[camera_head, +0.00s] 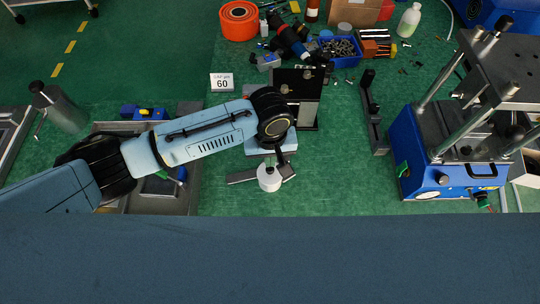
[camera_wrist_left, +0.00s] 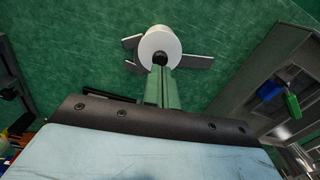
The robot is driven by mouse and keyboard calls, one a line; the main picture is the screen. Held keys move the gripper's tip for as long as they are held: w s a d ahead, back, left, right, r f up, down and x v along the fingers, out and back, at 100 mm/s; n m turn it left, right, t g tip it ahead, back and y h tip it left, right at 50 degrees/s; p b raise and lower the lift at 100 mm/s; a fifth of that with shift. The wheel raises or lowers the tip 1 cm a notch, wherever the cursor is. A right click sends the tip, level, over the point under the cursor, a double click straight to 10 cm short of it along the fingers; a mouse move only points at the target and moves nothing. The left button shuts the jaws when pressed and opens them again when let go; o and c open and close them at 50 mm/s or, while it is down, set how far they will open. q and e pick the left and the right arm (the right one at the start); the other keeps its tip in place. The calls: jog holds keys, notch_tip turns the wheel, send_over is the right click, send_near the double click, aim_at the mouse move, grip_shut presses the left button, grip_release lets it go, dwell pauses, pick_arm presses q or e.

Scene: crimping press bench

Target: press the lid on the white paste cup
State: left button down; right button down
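The white paste cup (camera_head: 269,182) stands upright on the green bench top, a little right of centre in front of my left arm. From above in the left wrist view it shows as a white round top (camera_wrist_left: 159,43). I cannot make out a seam between lid and cup. Dark grey flat bars (camera_head: 243,177) spread out around its base. My left gripper (camera_head: 279,158) points down over the cup. Its narrow fingers (camera_wrist_left: 162,80) lie together, with a dark tip at the edge of the white top. Whether they touch is unclear. My right gripper is out of view.
A blue crimping press (camera_head: 440,175) with steel posts stands at the right. A dark upright block (camera_head: 303,95) and a card reading 60 (camera_head: 221,82) stand behind my arm. A grey tray (camera_head: 180,200) lies left. Bench right of the cup is clear.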

aim_at(270, 169)
pick_arm(q)
jog(key=shift+f+b, duration=0.65)
jog(key=shift+f, duration=0.8)
jog(key=shift+r, duration=0.1)
notch_tip(270, 169, up, 6)
jog(key=p, duration=0.7)
jog(key=shift+s, duration=0.1)
dwell(0.4)
